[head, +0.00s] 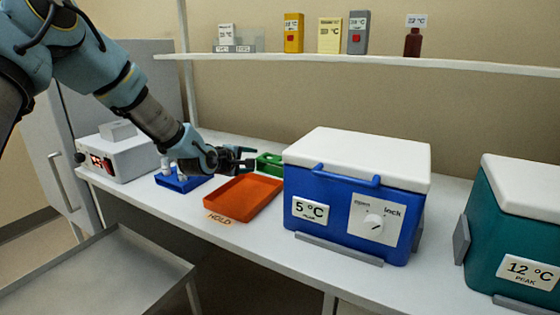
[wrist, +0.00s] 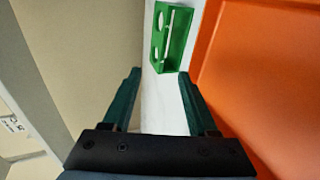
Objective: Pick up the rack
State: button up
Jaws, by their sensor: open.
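A green rack (wrist: 180,42) with round holes lies on the white bench at the top of the wrist view, ahead of my fingertips and beside the orange tray. In the head view the green rack (head: 268,160) is at the back of the bench, partly hidden by the blue box. My gripper (head: 246,157) is just left of it, above the bench behind the orange tray. In the wrist view my gripper (wrist: 159,76) is open, with nothing between its fingers. The right fingertip appears close to the rack's near end; I cannot tell whether they touch.
An orange tray (head: 243,194) marked HOLD is empty in front. A blue holder (head: 184,184) with white items stands left, beside a white device (head: 122,157). A blue 5 °C box (head: 330,215) stands right, with a teal 12 °C box (head: 515,230) beyond. A shelf (head: 380,62) runs above.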

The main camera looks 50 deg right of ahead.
aim_at(273, 161)
jog(key=d, duration=0.2)
jog(key=d+f, duration=0.1)
jog(key=d, duration=0.1)
jog(key=d+f+p, duration=0.1)
jog(key=d, duration=0.1)
jog(key=shift+w+d, duration=0.1)
jog(key=shift+d, duration=0.2)
jog(key=shift+p+x, duration=1.45)
jog(key=shift+x, duration=1.55)
jog(key=shift+f, duration=0.1)
jog(key=shift+c, duration=0.4)
grip_shut()
jog(key=shift+a+f, duration=0.1)
